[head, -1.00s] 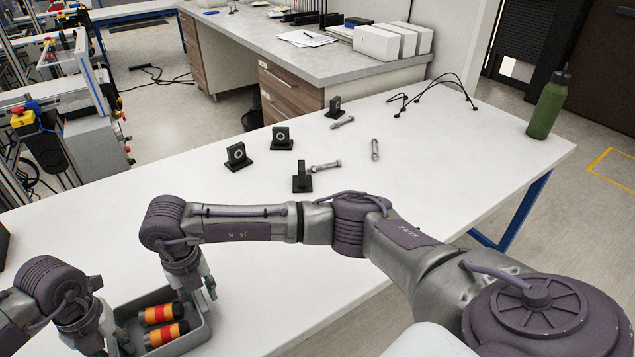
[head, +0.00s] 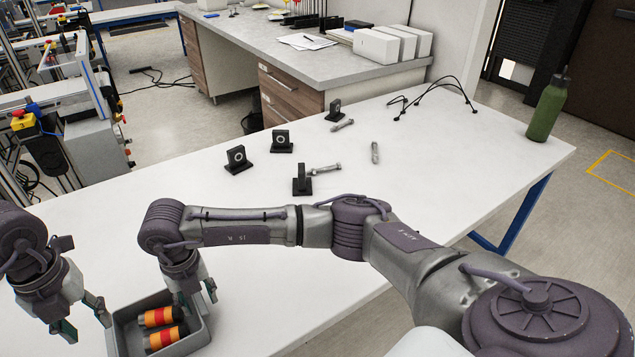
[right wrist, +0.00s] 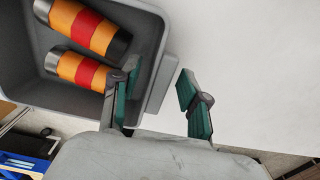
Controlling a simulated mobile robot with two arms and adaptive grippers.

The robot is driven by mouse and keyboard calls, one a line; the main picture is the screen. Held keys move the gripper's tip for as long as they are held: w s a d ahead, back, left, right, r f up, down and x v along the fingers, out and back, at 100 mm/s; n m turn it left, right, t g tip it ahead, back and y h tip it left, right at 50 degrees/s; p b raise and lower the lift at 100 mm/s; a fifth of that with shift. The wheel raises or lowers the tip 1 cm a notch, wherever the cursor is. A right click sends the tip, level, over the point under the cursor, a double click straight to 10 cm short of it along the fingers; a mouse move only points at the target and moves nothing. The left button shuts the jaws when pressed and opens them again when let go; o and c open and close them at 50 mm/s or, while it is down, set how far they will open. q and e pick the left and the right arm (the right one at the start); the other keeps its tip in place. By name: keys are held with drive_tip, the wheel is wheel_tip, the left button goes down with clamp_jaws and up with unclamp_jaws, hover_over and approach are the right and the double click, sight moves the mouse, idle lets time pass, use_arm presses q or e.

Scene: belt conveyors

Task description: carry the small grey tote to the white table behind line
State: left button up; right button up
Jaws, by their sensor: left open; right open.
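The small grey tote (head: 203,335) rests on the white table (head: 420,185) at the lower left of the head view. It holds two orange, red and black cylinders (head: 160,316). The tote also shows in the right wrist view (right wrist: 55,98). My right gripper (head: 199,292) is open at the tote's right wall; in the right wrist view (right wrist: 160,95) one finger is over the inside and the other is outside, apart from the wall. My left gripper (head: 84,318) is open and empty, just left of the tote and apart from it.
Several black bracket parts (head: 282,141) and metal bolts (head: 375,153) lie mid-table. A green bottle (head: 547,108) and a black cable (head: 435,98) are at the far right end. A grey counter (head: 320,62) stands behind. The table right of the tote is clear.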

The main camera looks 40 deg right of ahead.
wheel_tip(320, 180, up, 12)
idle(0.6)
drive_tip(key=shift+f, duration=0.1)
idle(0.4)
